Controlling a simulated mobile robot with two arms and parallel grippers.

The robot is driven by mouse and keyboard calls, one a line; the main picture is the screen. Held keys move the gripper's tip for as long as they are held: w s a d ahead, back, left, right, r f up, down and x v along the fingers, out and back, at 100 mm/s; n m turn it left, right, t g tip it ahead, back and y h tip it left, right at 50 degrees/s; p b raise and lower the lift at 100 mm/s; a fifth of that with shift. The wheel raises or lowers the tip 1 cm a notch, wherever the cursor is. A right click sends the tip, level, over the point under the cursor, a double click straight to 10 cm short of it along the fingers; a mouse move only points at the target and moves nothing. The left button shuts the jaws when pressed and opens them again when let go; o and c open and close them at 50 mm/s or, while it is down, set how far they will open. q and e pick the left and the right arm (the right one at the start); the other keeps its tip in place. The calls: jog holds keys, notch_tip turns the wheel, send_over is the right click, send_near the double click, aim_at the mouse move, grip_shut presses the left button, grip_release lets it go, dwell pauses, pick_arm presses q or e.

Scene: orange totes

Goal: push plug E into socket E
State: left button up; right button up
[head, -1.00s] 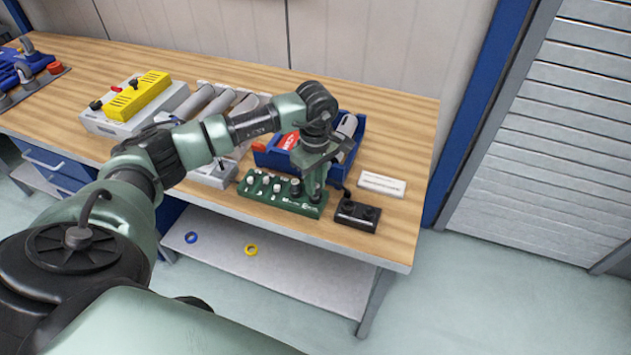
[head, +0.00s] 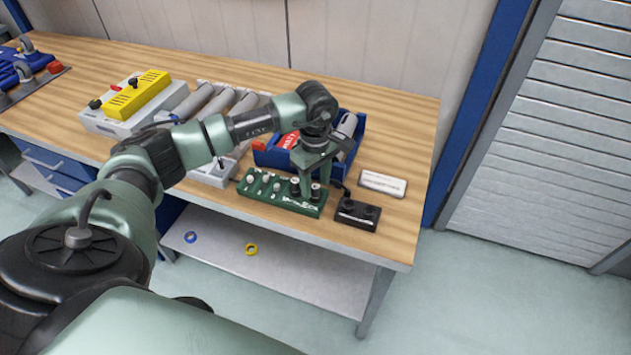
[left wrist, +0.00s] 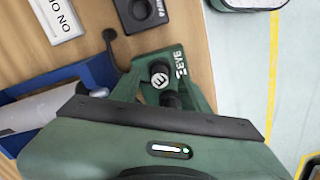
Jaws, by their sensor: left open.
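The green socket board (head: 270,196) lies near the front edge of the bench, with pale and black plugs standing in a row along it. A black plug marked E (left wrist: 159,77) stands upright at the board's end in the left wrist view; in the head view it is the rightmost black plug (head: 316,190). Socket E is hidden under it, and I cannot tell how deep it sits. Another black plug (head: 295,187) stands beside it. My left gripper (head: 308,180) is open, pointing down just above and behind these plugs, holding nothing. My right gripper is not in view.
A blue bin (head: 268,158) stands behind the gripper. A grey unit with a yellow top (head: 135,97) is at left. The bench's right front corner is clear.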

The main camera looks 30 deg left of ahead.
pick_arm(q)
notch_tip(320, 180, up, 7)
jog(key=shift+w+f+b, duration=0.1)
jog(key=shift+f+b, duration=0.05)
jog(key=shift+b, duration=0.95)
jog(key=shift+r, duration=0.55)
